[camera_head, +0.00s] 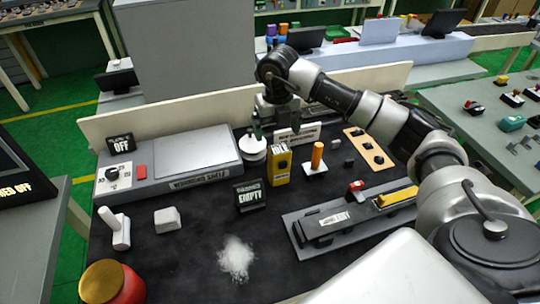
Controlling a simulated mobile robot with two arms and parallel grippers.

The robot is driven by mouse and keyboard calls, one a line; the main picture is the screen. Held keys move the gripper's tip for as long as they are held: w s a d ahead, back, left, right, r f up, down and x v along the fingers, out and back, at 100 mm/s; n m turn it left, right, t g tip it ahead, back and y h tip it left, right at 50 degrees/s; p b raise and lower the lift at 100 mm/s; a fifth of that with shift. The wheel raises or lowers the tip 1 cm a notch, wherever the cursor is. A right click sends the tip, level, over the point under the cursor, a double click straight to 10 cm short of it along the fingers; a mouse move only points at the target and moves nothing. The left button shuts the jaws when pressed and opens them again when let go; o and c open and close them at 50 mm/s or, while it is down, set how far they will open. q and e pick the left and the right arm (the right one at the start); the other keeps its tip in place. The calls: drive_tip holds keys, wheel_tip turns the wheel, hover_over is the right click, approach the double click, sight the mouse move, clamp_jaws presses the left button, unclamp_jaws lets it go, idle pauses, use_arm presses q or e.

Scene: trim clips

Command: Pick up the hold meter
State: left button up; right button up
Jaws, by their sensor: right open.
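My right gripper (274,128) is open and empty, pointing down behind and above the yellow box, near a white round piece (253,151). A gap shows between the gripper and the yellow box. My left gripper is not in view.
A small "EMPTY" sign (250,195) stands front-left of the yellow box, and an orange-handled post (317,157) to its right. A grey fixture (335,222) lies front right. White powder (236,258) lies on the mat. A raised back board (180,113) runs behind.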

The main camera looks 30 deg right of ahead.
sight(279, 148)
drive_tip(key=shift+w+f+p, duration=0.15)
drive_tip(key=shift+f+p, duration=0.05)
drive_tip(key=shift+f, duration=0.4)
drive_tip(key=shift+w+f+p, duration=0.15)
drive_tip(key=shift+f, duration=0.4)
drive_tip(key=shift+s+d+f+p, duration=0.1)
drive_tip(key=shift+s+f+p, duration=0.2)
drive_tip(key=shift+s+f, duration=0.5)
drive_tip(key=shift+f, duration=0.65)
drive_tip(key=shift+w+d+f+p, duration=0.1)
drive_tip(key=shift+w+f+p, duration=0.05)
drive_tip(key=shift+f+p, duration=0.45)
drive_tip(key=shift+w+d+f+p, duration=0.1)
drive_tip(key=shift+w+f+p, duration=0.05)
drive_tip(key=shift+f+p, duration=0.4)
wheel_tip(279, 148, down, 2)
drive_tip(key=shift+s+f, duration=0.1)
drive_tip(key=shift+s, duration=0.05)
drive_tip(key=shift+f, duration=0.3)
drive_tip(key=shift+c, duration=0.6)
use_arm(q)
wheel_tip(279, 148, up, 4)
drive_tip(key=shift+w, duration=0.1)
use_arm(e)
drive_tip(key=c, duration=0.8)
